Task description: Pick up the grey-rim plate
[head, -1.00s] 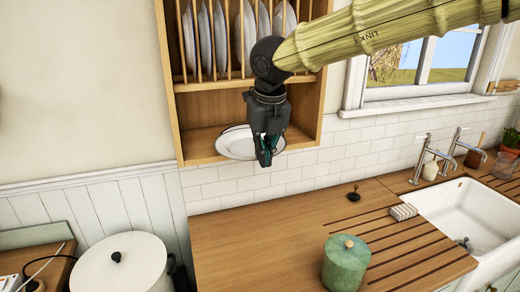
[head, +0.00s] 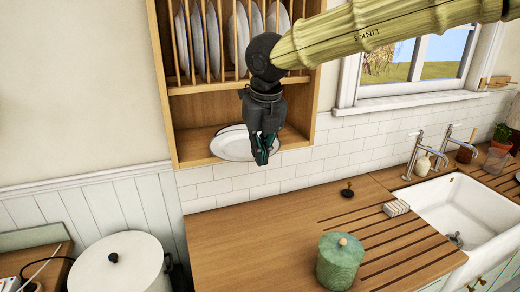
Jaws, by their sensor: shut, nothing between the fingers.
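A white plate (head: 233,146) with a thin darker rim sits in the lower open compartment of the wooden wall rack. It seems to rest on one or more other plates, but that is hard to tell. My gripper (head: 261,158) points down in front of the plate's right part and hides some of it. The fingers are shut and hold nothing. Whether they touch the plate cannot be told from this view.
Several plates (head: 238,38) stand upright between the dowels of the rack (head: 196,106) above. Below lies a wooden counter (head: 240,235) with a green lidded jar (head: 340,262) and a white sink (head: 460,215). A white lidded pot (head: 118,268) stands at lower left. The counter's middle is clear.

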